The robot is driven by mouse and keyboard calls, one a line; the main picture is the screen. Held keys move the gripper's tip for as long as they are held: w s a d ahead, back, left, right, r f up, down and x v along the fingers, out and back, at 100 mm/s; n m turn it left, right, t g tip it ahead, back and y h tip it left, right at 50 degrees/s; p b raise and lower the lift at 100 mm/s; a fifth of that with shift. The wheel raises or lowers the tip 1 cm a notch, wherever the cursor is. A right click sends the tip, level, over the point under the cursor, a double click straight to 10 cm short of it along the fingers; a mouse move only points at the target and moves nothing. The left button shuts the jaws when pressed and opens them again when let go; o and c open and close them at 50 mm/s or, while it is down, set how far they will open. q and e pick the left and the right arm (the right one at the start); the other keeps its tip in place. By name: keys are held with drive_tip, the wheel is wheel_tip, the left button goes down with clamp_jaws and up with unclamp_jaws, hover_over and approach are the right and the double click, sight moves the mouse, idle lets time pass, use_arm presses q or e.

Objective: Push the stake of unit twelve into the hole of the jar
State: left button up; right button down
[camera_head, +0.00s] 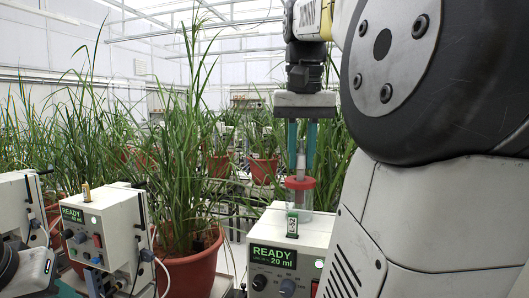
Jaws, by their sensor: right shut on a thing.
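My right gripper (301,145) points down with its teal fingers on either side of a thin grey-white stake (301,162) and is shut on it. The stake stands upright above the red lid (299,183) of a clear jar (306,199). Its lower end meets the lid's middle; I cannot tell how deep it sits in the hole. The jar is at the white control unit (315,232), whose display reads READY 20 ml. A small green tag (292,222) is on that unit; its number is too small to read. My left gripper's fingers are not in view.
A second white unit (108,220), showing READY 40 ml, stands at left, with another (20,205) at the far left edge. A red pot (190,270) with tall grass stands between the units. More potted plants fill the back. My right arm covers the right side.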

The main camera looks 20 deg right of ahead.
drive_tip(key=shift+f, duration=0.7)
drive_tip(key=c, duration=1.2)
unclamp_jaws()
